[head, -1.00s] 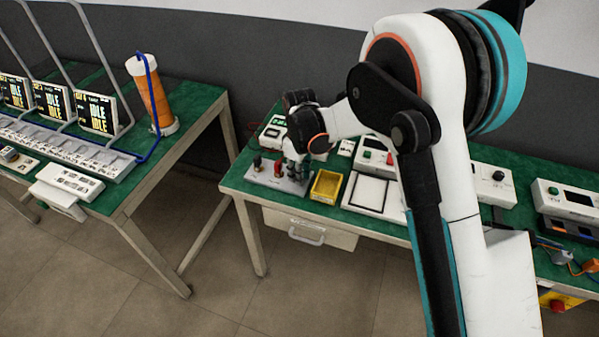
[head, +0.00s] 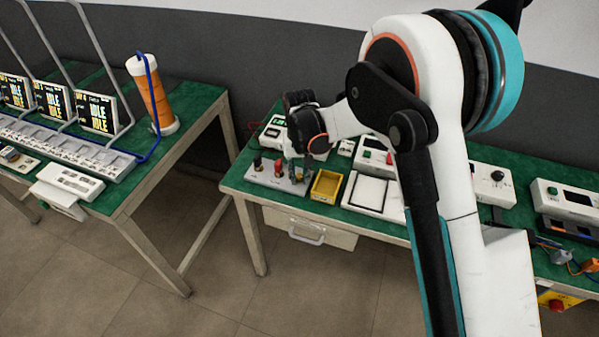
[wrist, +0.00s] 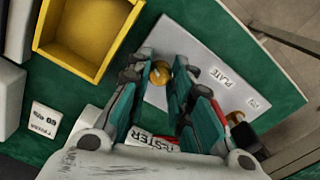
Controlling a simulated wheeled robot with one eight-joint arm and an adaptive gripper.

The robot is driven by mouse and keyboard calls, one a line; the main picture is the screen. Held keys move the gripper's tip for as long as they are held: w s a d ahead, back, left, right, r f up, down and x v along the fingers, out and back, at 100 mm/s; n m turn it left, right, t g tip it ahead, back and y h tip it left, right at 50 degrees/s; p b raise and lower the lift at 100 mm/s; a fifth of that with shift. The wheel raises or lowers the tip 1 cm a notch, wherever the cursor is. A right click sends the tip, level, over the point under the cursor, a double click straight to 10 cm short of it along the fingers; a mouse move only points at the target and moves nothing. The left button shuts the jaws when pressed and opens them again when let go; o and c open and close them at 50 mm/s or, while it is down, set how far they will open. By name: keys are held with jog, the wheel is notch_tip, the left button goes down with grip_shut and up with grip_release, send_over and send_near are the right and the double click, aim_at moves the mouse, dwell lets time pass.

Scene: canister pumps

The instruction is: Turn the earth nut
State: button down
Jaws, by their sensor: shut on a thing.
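A grey metal plate (head: 265,178) lies on the green bench top. In the wrist view the plate (wrist: 215,55) carries a round brass nut (wrist: 161,72) near its yellow-bin side. My gripper (wrist: 161,66) points down at the plate, with its two teal-padded fingers shut on this nut, one on each side. The nut's own label cannot be read, but it appears to be the earth nut.
A yellow bin (head: 326,186) stands close to the right of the plate. A black post (head: 257,163) and a red post (head: 278,168) rise from the plate to the left of my gripper. A tester box (head: 274,132) is behind. The aisle floor is clear.

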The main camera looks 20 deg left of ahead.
aim_at(299, 175)
jog(key=m, duration=0.5)
jog(key=shift+m, duration=0.3)
jog(key=m, duration=0.5)
jog(key=shift+m, duration=0.4)
jog(key=c, duration=1.4)
grip_release()
notch_tip(299, 175, up, 12)
